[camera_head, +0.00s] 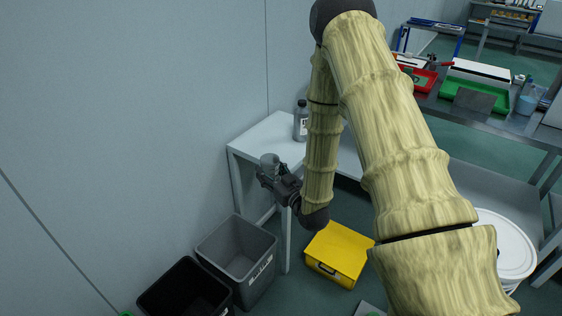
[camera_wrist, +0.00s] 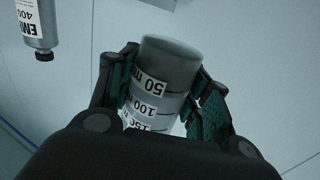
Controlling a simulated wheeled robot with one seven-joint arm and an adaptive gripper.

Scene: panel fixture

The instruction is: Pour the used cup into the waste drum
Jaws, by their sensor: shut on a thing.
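My gripper (camera_head: 269,176) is shut on a clear grey measuring cup (camera_head: 269,160), left of the white table's near corner. In the wrist view, the fingers (camera_wrist: 167,82) grip both sides of the cup (camera_wrist: 165,62), which has 50, 100 and 150 marks. The cup and a bottle beyond both appear inverted there, so the cup looks about upright. A round white drum (camera_head: 512,250) stands at the right, partly hidden by my arm. Its label is not visible, so I cannot confirm it is the waste drum.
A grey bin (camera_head: 265,287) with an unreadable label and a black bin (camera_head: 160,293) stand below my gripper. A yellow box (camera_head: 340,252) is on the floor. A bottle (camera_head: 300,124) stands on the white table (camera_head: 262,138); it also shows in the wrist view (camera_wrist: 35,22).

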